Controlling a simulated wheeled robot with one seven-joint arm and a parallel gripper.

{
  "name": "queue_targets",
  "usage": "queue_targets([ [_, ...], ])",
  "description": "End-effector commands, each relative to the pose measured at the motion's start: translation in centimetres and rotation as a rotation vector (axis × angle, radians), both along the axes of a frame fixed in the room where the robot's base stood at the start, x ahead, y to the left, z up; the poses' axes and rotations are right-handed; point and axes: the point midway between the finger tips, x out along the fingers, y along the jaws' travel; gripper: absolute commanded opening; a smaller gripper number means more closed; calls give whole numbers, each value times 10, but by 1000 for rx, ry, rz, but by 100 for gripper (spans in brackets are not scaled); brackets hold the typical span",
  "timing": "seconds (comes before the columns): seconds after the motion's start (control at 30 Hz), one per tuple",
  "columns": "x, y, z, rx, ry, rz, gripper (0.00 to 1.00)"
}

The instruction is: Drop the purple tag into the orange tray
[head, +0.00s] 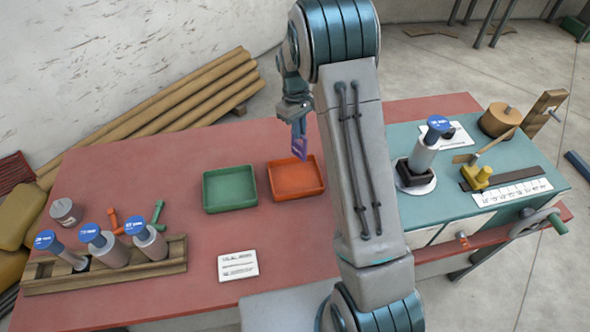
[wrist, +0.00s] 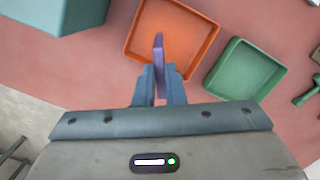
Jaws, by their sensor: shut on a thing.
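The purple tag (head: 299,148) hangs from my gripper (head: 298,127) in the head view. It also shows in the wrist view (wrist: 159,52), upright between the two fingers. My gripper (wrist: 158,82) is shut on it. The orange tray (head: 297,191) lies on the red table, and the tag shows in front of its back edge in the head view. In the wrist view the tag overlaps the inside of the orange tray (wrist: 187,30). The tray looks empty. How high the tag is above the tray I cannot tell exactly.
A green tray (head: 230,203) stands just left of the orange tray. A white card (head: 238,265) lies in front. A wooden rack (head: 110,279) with blue-topped cylinders stands at the left. The teal winder bench (head: 455,190) is at the right.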

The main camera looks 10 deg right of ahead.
Motion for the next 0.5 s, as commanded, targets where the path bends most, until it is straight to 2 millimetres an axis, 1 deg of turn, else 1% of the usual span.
queue_targets([
  [0.17, 0, 0, -16, 1, 0, -1, 0],
  [0.4, 0, -2, -45, 0, 1, -4, 0],
  [0.5, 0, -2, -54, 0, 0, -4, 0],
])
